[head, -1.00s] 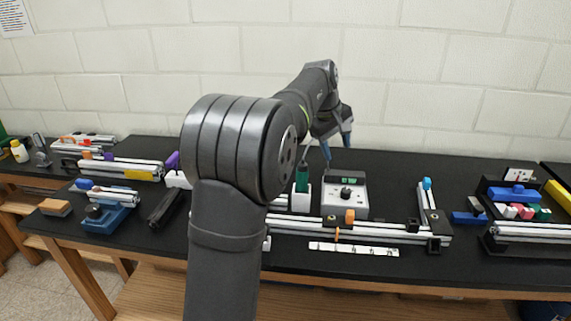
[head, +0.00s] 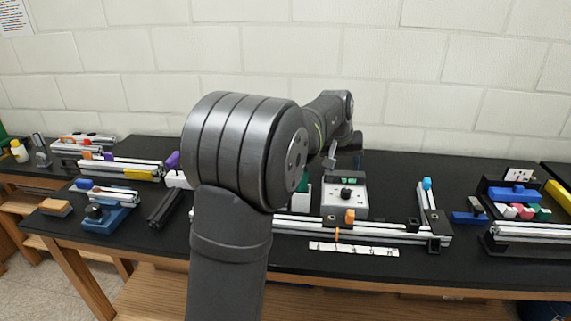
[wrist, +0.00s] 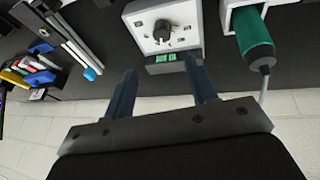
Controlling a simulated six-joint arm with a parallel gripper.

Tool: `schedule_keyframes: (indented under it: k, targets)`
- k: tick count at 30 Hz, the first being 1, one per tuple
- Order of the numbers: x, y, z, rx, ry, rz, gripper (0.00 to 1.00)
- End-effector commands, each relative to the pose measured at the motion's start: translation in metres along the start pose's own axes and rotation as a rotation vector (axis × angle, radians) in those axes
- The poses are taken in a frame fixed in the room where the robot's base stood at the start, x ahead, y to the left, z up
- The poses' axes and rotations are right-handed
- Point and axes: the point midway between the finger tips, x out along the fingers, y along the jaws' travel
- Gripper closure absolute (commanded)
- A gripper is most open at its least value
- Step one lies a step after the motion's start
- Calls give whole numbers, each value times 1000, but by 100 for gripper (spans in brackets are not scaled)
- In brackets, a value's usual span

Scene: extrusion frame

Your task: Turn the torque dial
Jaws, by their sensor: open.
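The torque dial (head: 346,193) is a black knob on the face of a white control box (head: 331,207) with a small green display. In the wrist view the dial (wrist: 163,29) sits on the box (wrist: 187,14) near the top, beyond my fingertips. My gripper (wrist: 160,80) is open and empty, its two blue-grey fingers apart and short of the box's display edge. In the head view my gripper (head: 345,158) is above and behind the box, partly hidden by my arm.
A green-handled screwdriver (wrist: 255,38) stands in a white holder left of the box in the head view, mostly hidden by my arm there. Aluminium extrusions (head: 380,228) lie in front of the box.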

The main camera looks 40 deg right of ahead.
Motion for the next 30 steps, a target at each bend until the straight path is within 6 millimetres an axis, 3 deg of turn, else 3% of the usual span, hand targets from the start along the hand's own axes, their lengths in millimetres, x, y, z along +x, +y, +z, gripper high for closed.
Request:
schedule_keyframes:
  k: [5,20,30]
  targets:
    - [38,0,2,-1,-5,0,48]
    - [-68,0,-1,-2,2,0,48]
    - [-102,-50,35,-44,25,-37,48]
